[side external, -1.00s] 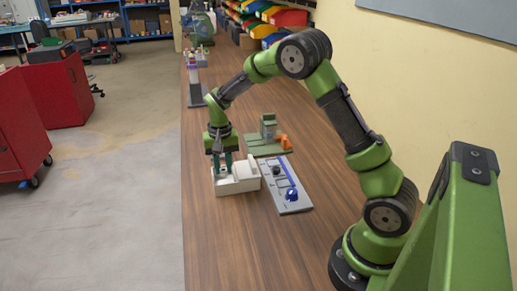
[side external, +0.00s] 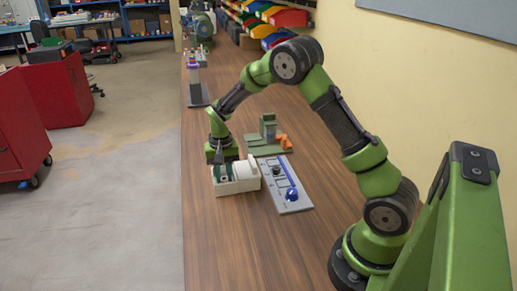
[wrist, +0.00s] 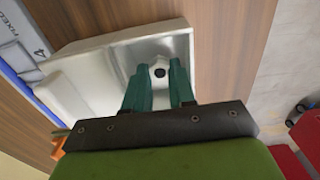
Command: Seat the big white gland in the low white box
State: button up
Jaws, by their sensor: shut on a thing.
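The low white box (side external: 238,186) stands on the wooden bench, and its open tray also fills the upper middle of the wrist view (wrist: 110,38). My gripper (side external: 224,176) is down inside the left part of the box, pointing downward. In the wrist view its two green fingers (wrist: 159,76) are shut on a small white piece with a dark round hole (wrist: 158,71), which looks like the big white gland. The piece is close to the far wall of the box. Its lower part is hidden, so I cannot tell how deep it sits.
A grey numbered board (side external: 285,185) with a blue knob (side external: 292,194) lies right of the box. A green fixture (side external: 268,130) with orange parts (side external: 283,141) stands behind. Bare bench (side external: 230,245) lies in front.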

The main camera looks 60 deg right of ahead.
jog(key=shift+f, duration=0.1)
dwell(0.6)
jog(key=o, duration=0.9)
jog(key=shift+r, duration=1.65)
jog(key=shift+o, duration=0.9)
jog(key=shift+r, duration=1.85)
